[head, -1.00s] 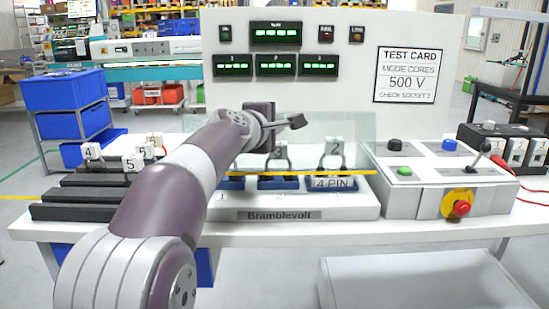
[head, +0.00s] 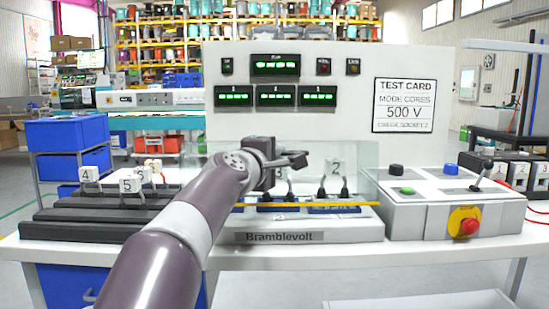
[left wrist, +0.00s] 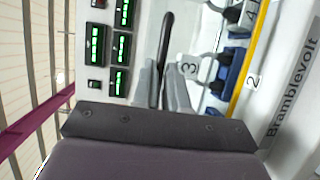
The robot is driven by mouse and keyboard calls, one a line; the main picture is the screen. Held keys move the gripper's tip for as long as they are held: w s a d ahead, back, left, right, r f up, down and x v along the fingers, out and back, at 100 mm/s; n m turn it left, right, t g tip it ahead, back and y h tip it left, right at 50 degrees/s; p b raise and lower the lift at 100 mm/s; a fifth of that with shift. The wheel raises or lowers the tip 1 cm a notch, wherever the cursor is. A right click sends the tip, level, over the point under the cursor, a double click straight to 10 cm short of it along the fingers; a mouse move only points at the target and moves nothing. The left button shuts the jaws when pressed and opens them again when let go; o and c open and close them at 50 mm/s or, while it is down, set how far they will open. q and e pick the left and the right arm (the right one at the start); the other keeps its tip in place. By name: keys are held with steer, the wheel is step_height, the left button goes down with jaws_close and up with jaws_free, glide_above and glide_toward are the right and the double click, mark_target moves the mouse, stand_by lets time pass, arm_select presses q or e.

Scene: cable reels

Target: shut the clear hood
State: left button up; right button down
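The clear hood (head: 366,172) is a see-through cover with a yellow front edge strip (head: 350,204), over the sockets of the white "Bramblevolt" tester base (head: 352,228). The strip crosses low in front of the sockets, close to the base; I cannot tell whether it touches. My left gripper (head: 290,160) is in front of the hood, above the strip. In the left wrist view its grey fingers close around a dark bar-like handle (left wrist: 167,45). Where that handle joins the hood is hidden. The yellow strip also shows there (left wrist: 250,60). My right gripper is not in view.
A control box (head: 410,220) with buttons and a red stop knob is at right. Dark racks (head: 90,228) with numbered plugs are at left. The display panel (head: 345,70) rises behind.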

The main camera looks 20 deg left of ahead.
arm_select(q)
steer(key=o, duration=0.4)
steer(key=s, duration=0.4)
steer(key=s+b, duration=0.1)
steer(key=s, duration=0.3)
steer(key=s+b, duration=0.1)
steer(key=s, duration=0.3)
steer(key=shift+s+d+r, duration=0.2)
steer(key=shift+s+d, duration=0.1)
steer(key=shift+d, duration=0.05)
